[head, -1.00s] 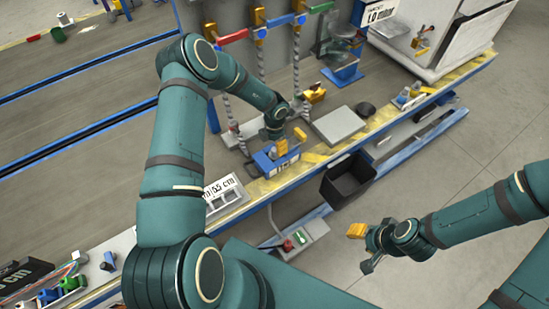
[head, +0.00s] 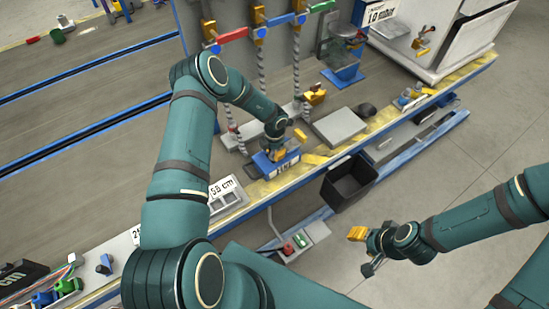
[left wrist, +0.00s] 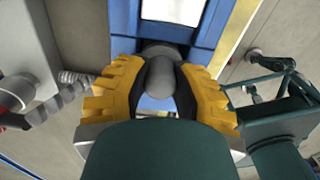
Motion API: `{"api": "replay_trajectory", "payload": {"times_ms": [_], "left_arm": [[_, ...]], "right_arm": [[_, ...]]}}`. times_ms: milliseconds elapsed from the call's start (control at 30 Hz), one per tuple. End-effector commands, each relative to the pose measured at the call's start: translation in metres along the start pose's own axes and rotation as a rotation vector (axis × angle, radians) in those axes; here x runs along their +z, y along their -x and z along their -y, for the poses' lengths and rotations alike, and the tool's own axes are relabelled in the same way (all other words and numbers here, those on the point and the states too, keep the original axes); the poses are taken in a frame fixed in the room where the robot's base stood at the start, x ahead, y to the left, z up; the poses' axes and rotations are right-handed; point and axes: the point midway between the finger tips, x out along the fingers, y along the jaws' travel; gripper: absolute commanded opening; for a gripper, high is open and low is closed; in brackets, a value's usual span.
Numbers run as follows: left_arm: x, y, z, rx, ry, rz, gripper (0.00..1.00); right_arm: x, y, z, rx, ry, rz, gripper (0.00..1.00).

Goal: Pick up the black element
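My left gripper (head: 290,147) is at the blue device (head: 272,168) with a white label, on the front edge of the bench. In the left wrist view its yellow fingers (left wrist: 160,88) stand either side of a grey, rounded upright piece (left wrist: 160,78), with a darker round part (left wrist: 160,50) behind it. I cannot tell whether the fingers press on it or whether it is the black element. A small black round piece (head: 365,109) lies on the bench, right of the grey block. My right gripper (head: 363,251) is open and empty over the floor.
A black bin (head: 348,184) hangs at the bench's front edge. A grey block (head: 338,127) lies behind it on the bench. Twisted posts (head: 297,75) stand behind the left gripper. A white cabinet (head: 440,35) stands at the back right.

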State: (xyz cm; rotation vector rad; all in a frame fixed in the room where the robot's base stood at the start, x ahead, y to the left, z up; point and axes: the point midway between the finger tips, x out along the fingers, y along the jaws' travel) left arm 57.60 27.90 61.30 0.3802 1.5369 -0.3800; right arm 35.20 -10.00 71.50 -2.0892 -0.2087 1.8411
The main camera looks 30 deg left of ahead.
Motion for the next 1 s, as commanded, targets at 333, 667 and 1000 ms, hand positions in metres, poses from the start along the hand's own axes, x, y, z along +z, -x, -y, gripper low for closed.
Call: {"api": "replay_trajectory", "payload": {"times_ms": [333,667,1000], "left_arm": [[0.0,0.0,0.0,0.0,0.0,0.0,0.0],[0.0,0.038,-0.001,0.001,0.001,0.002,0.0],[0.0,0.093,0.0,0.0,0.0,0.001,0.0]], "right_arm": [[0.0,0.0,0.0,0.0,0.0,0.0,0.47],[0.001,0.011,0.004,0.0,-0.001,0.005,0.47],[0.002,0.025,0.009,-0.001,-0.002,0.012,0.47]]}}
